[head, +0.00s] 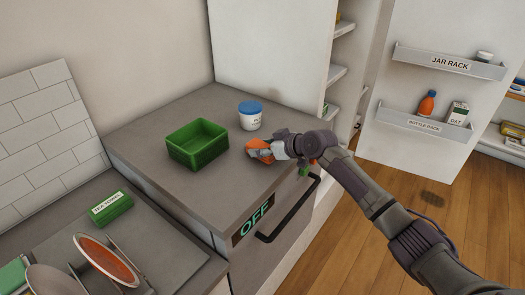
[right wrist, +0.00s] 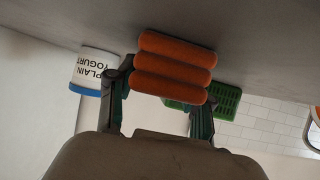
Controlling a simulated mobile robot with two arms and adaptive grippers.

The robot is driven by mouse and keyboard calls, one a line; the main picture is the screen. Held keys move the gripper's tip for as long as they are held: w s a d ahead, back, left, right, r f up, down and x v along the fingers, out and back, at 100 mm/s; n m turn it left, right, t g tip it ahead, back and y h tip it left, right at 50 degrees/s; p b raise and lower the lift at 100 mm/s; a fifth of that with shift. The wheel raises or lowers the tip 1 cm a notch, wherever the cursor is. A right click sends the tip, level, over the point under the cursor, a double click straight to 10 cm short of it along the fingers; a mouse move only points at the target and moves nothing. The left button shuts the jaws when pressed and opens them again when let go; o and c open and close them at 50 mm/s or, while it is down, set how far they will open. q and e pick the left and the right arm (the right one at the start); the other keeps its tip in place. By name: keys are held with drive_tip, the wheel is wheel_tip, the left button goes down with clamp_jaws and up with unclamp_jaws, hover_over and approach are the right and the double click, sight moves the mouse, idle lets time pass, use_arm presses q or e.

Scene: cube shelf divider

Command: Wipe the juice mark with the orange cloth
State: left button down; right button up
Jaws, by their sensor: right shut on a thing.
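The orange cloth (head: 257,150) is in my right gripper (head: 268,150), at the right part of the grey counter top. In the right wrist view the cloth (right wrist: 173,68) looks like a thick ribbed roll between the two fingers, close against the grey surface. I cannot tell whether it touches that surface. No juice mark is clear on the visible counter top; the part under the cloth and gripper is hidden. A dark brownish patch (head: 432,200) shows on the wooden floor at the right; I cannot tell what it is. My left gripper is not in view.
A green basket (head: 198,145) stands left of the cloth, and a blue-lidded yogurt tub (head: 250,115) behind it. A handle (head: 288,212) sticks out at the counter's front, beside an OFF label. Plates in a rack (head: 105,260) are at lower left.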

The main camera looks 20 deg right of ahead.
sight(263, 146)
drive_tip(key=shift+r, duration=0.1)
drive_tip(key=shift+r+p, duration=2.2)
drive_tip(key=shift+r, duration=0.75)
drive_tip(key=shift+d+f, duration=0.1)
